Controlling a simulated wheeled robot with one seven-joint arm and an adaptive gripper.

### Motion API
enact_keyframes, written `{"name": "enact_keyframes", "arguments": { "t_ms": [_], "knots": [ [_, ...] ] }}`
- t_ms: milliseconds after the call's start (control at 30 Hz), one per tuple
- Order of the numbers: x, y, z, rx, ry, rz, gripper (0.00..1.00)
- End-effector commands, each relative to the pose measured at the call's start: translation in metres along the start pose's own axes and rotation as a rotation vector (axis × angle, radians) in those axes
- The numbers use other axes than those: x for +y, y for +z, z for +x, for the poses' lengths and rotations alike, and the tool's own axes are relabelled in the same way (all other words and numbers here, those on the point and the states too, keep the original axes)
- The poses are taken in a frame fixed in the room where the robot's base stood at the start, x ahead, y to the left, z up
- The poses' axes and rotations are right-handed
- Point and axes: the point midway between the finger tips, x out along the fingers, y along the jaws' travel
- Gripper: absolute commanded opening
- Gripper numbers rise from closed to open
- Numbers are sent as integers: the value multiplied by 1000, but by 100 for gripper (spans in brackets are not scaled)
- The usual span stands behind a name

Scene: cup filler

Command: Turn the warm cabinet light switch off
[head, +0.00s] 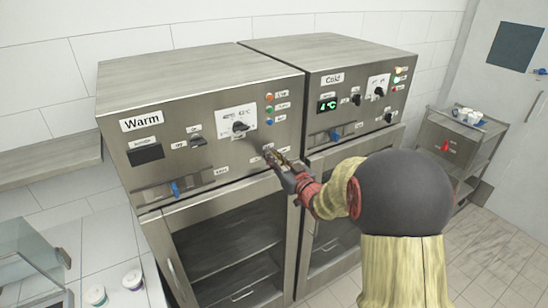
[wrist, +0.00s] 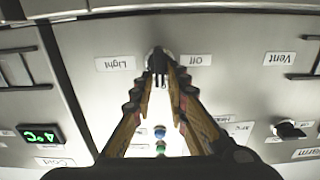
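The warm cabinet (head: 200,85) is the left of two steel units, with "Warm" on its front panel. Its light switch (wrist: 158,58) shows in the wrist view as a small dark knob between the labels "Light" (wrist: 115,63) and "Off" (wrist: 193,60), which appear upside down. My gripper (wrist: 161,76) has its two fingertips close together on either side of this knob and seems closed on it. In the head view my gripper (head: 269,152) is at the panel's lower right corner and hides the switch.
The cold cabinet (head: 330,50) stands directly to the right. A steel cart (head: 455,135) stands farther right, with open floor in front.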

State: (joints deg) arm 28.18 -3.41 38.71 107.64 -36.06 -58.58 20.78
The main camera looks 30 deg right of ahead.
Motion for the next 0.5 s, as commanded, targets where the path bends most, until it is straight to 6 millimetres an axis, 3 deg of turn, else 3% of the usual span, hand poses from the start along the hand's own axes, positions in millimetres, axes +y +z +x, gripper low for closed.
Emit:
{"name": "enact_keyframes", "arguments": {
  "t_ms": [233, 500],
  "knots": [
    [0, 0, 0, 0, 0, 0, 0],
    [0, 0, 0, 0, 0, 0, 0]
  ]
}}
